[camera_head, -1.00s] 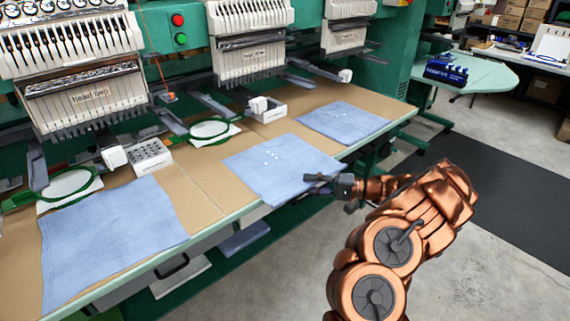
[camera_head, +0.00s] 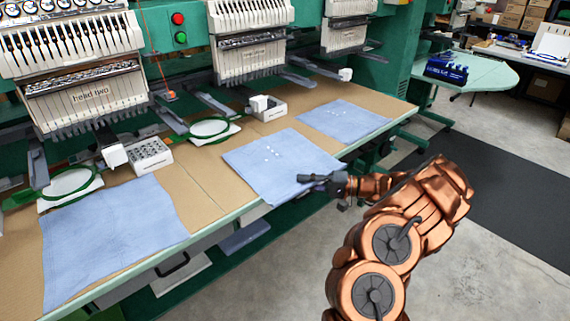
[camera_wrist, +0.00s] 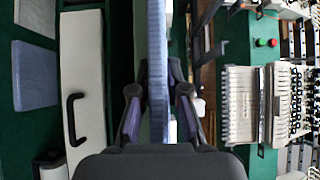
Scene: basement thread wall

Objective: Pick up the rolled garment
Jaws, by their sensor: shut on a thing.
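Three flat, folded light-blue garments lie along the tan table; none looks clearly rolled. The middle garment (camera_head: 265,165), with small white dots on it, reaches over the table's front edge. My gripper (camera_head: 304,178) is at its front right edge, coming from the right. In the wrist view my gripper (camera_wrist: 158,108) has one finger on each side of the garment (camera_wrist: 156,50), seen edge-on as a blue strip, and is shut on it. Whether the garment is clear of the table is hard to tell. The other garments lie at left (camera_head: 110,235) and right (camera_head: 345,119).
Embroidery heads (camera_head: 82,95) hang over the back of the table (camera_head: 190,180). Green hoops (camera_head: 210,128) and white boxes (camera_head: 150,157) stand behind the garments. A drawer with a black handle (camera_wrist: 75,120) is below. The floor at right is open, with a dark mat (camera_head: 500,190).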

